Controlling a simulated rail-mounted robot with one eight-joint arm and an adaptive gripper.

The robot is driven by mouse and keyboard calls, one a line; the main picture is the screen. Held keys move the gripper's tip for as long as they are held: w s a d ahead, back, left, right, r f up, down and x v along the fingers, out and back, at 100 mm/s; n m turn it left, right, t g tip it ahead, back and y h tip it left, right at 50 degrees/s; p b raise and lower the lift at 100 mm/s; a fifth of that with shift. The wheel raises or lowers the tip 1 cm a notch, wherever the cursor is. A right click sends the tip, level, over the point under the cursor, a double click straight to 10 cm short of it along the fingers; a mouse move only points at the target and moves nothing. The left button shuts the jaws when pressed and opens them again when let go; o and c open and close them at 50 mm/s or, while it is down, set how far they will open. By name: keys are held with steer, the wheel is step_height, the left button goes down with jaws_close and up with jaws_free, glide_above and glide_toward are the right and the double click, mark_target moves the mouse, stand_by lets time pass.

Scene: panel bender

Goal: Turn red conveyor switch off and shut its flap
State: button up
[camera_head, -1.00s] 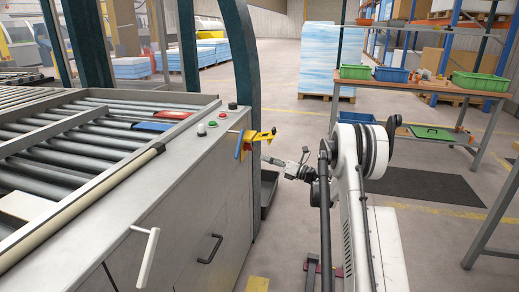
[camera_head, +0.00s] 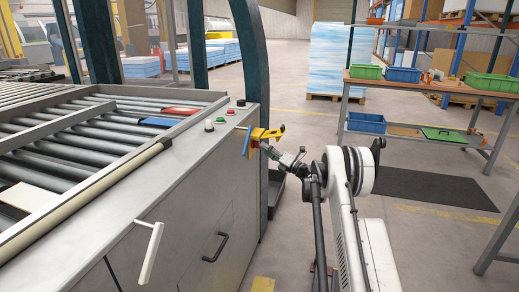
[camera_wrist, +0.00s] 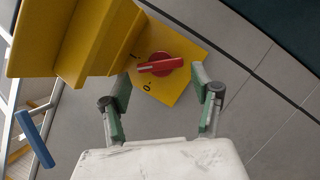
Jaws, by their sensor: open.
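The red conveyor switch (camera_wrist: 160,66) sits on a yellow plate (camera_wrist: 172,90) on the grey machine side in the wrist view. Its handle lies roughly crosswise, and a "0" mark shows below it. The yellow flap (camera_wrist: 75,40) stands open at the upper left of the switch; it also shows at the machine's corner in the head view (camera_head: 266,133). My gripper (camera_wrist: 160,80) is open, with its fingertips on either side of the switch in the picture. In the head view, my gripper (camera_head: 268,150) is just below the flap. I cannot tell whether it touches the switch.
A blue handle (camera_head: 246,141) hangs left of the flap. Red and green buttons (camera_head: 222,119) are on the machine top. A white lever (camera_head: 150,250) and black handle (camera_head: 215,248) stick out from its side. Open floor lies to the right, before a bench with bins (camera_head: 430,83).

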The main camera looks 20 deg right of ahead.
mark_target(259, 147)
steer(key=shift+b+x, duration=0.3)
steer(key=shift+x, duration=1.7)
steer(key=c, duration=0.9)
steer(key=shift+f+n, duration=0.1)
steer(key=shift+n, duration=0.2)
steer(key=n+y+b, duration=0.1)
steer(key=n, duration=0.2)
steer(key=n+y+b, duration=0.1)
steer(key=n, duration=0.1)
steer(key=shift+w+f+n+y, duration=0.1)
steer(key=shift+n+y, duration=0.3)
steer(key=n+g+y+b, duration=0.1)
steer(key=n, duration=0.2)
steer(key=n+g+y+b, duration=0.1)
steer(key=n+y, duration=0.1)
steer(key=n, duration=0.2)
steer(key=shift+d+g, duration=0.1)
steer(key=shift+g, duration=0.2)
steer(key=shift+n, duration=0.5)
steer(key=shift+y, duration=0.3)
